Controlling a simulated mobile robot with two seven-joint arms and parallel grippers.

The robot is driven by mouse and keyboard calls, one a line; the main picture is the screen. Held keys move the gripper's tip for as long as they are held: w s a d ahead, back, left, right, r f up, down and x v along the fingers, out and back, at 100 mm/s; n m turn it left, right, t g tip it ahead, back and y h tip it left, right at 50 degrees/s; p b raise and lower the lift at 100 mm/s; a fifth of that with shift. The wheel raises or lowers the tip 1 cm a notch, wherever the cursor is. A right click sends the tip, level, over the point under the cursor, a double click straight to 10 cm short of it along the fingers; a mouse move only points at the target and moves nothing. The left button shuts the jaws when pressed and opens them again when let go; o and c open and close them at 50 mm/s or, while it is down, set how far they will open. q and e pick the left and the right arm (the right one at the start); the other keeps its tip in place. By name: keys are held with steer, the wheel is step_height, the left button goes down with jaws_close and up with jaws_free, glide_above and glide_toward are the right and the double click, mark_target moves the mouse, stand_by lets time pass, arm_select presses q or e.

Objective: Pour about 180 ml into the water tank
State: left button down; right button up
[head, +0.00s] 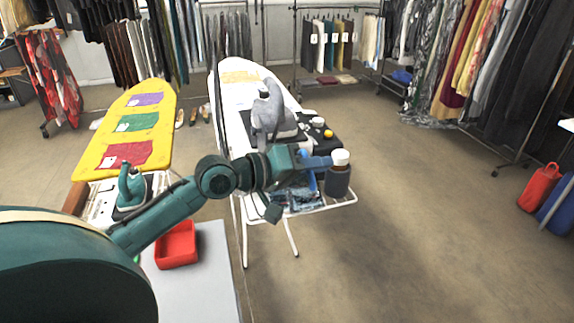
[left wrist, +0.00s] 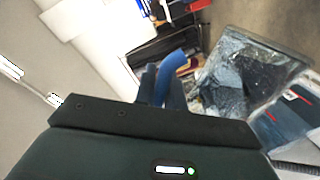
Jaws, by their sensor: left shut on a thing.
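My left gripper (head: 316,163) reaches in from the left, over the near end of the white ironing board. It is shut on a blue handle, which shows between the fingers as a curved blue piece (left wrist: 174,63) in the left wrist view. The body of the held thing and any water in it cannot be made out. A dark container with a white top (head: 337,182) is just right of the fingertips; whether it touches them is unclear. A grey iron (head: 268,112) stands on the white ironing board (head: 240,82). I cannot identify the water tank for certain. My right gripper is out of view.
A red bin (head: 176,245) sits on a pale surface.

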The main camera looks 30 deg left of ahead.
arm_select(q)
steer(key=shift+w+a+r+n, duration=0.35)
steer(key=shift+a+r+n, duration=0.05)
steer(key=shift+r+n, duration=0.25)
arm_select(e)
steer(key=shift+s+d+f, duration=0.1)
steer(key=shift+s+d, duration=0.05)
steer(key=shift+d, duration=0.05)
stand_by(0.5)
arm_select(q)
steer(key=shift+w+a+r+n+p, duration=0.2)
steer(key=shift+a+r+n+p, duration=0.1)
steer(key=shift+r+p, duration=0.15)
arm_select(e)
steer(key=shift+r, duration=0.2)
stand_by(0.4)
arm_select(q)
steer(key=shift+w+a+r+n+g, duration=0.2)
steer(key=shift+a+n+g, duration=0.05)
steer(key=shift+n+g, duration=0.1)
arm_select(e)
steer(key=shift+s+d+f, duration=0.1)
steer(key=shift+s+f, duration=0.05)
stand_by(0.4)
